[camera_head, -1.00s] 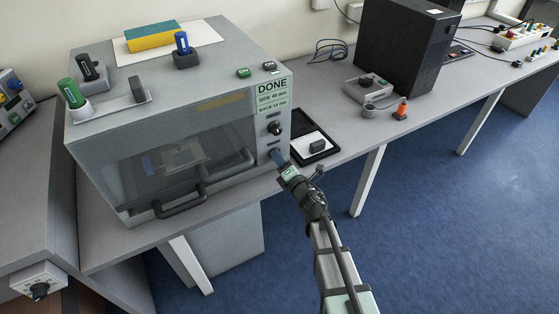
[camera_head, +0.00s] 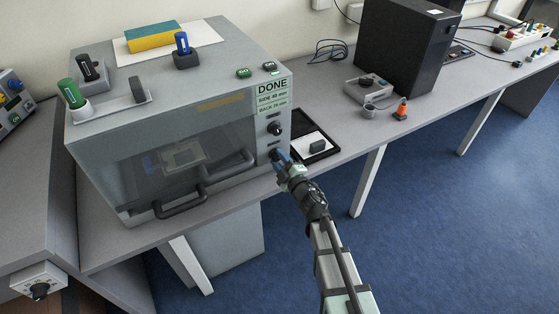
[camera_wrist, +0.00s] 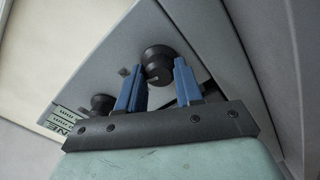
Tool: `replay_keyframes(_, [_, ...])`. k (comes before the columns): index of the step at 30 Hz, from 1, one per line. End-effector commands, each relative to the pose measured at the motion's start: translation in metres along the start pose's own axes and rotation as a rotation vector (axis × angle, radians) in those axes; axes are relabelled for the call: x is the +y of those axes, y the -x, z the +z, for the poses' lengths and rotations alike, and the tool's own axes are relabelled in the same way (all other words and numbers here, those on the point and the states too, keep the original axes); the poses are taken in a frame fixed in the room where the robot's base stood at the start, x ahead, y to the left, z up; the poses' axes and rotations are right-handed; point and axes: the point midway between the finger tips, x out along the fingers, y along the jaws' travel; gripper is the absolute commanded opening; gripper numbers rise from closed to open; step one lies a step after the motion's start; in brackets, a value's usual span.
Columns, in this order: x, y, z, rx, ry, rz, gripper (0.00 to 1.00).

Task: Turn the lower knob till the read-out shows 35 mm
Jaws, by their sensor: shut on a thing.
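The lower knob (camera_head: 274,153) is a dark round knob on the front panel of the grey cabinet (camera_head: 90,140); it also shows in the wrist view (camera_wrist: 158,64). My gripper (camera_head: 280,156) is shut on this knob, with its blue fingers on either side in the wrist view (camera_wrist: 157,82). The pale green read-out (camera_head: 272,98) says DONE, with a SIDE line of about 40 mm and a BACK line that looks like 25 mm; the small digits are not sharp. The upper knob (camera_head: 274,128) sits just under the read-out, untouched.
The cabinet's door handle (camera_head: 180,203) sticks out left of my gripper. A black tray (camera_head: 328,155) with a dark block lies close on the right. A grey box with a knob (camera_head: 368,88) and an orange-topped item (camera_head: 401,110) stand farther right.

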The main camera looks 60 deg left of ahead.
Motion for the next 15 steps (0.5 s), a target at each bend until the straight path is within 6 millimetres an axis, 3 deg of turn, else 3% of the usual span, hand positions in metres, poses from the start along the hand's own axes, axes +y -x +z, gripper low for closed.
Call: replay_keyframes(15, [0.0008,0.0003,0.0001,0.000,-0.489,0.000,0.05])
